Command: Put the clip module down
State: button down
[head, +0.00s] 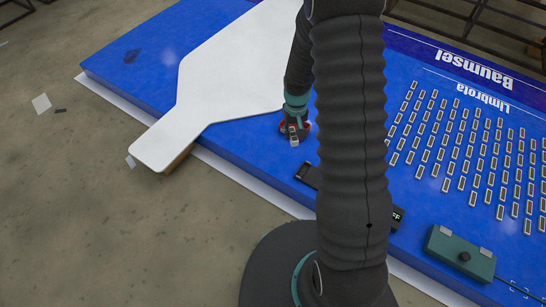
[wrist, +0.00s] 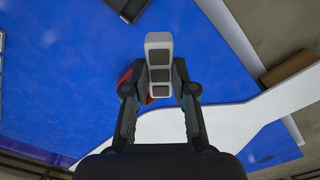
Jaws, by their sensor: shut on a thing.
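The clip module (wrist: 159,62) is a small white piece with dark square openings. In the wrist view it stands between the fingers of my gripper (wrist: 160,85), which is shut on it. A red part (wrist: 125,80) shows behind the module and fingers; I cannot tell what it belongs to. In the head view my gripper (head: 293,136) is low over the blue panel (head: 240,160), beside the lower right edge of the white paddle-shaped board (head: 225,75). The module's white end shows there. I cannot tell whether it touches the panel.
Rows of small LED modules (head: 468,147) cover the panel's right side. A black tray-like piece (head: 307,174) lies near the front edge. A teal box with a knob (head: 460,253) stands at lower right. Bare blue surface lies around my gripper. My arm hides part of the panel.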

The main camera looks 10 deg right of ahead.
jog(key=w+d+f+b, duration=0.2)
jog(key=d+f+b, duration=0.1)
jog(key=d+f, duration=0.4)
jog(key=w+a+f, duration=0.2)
jog(key=a, duration=0.1)
jog(key=w+a+f, duration=0.2)
jog(key=a+f, duration=0.1)
jog(key=a, duration=0.1)
jog(key=w+a+f, duration=0.1)
jog(key=a+f, duration=0.2)
jog(key=a, duration=0.1)
jog(key=shift+w+a+f, duration=0.1)
jog(key=shift+w, duration=0.3)
jog(key=shift+f+b, duration=0.35)
jog(key=shift+f, duration=1.55)
jog(key=shift+f, duration=0.15)
jog(key=c, duration=0.9)
grip_release()
jog(key=shift+c, duration=0.2)
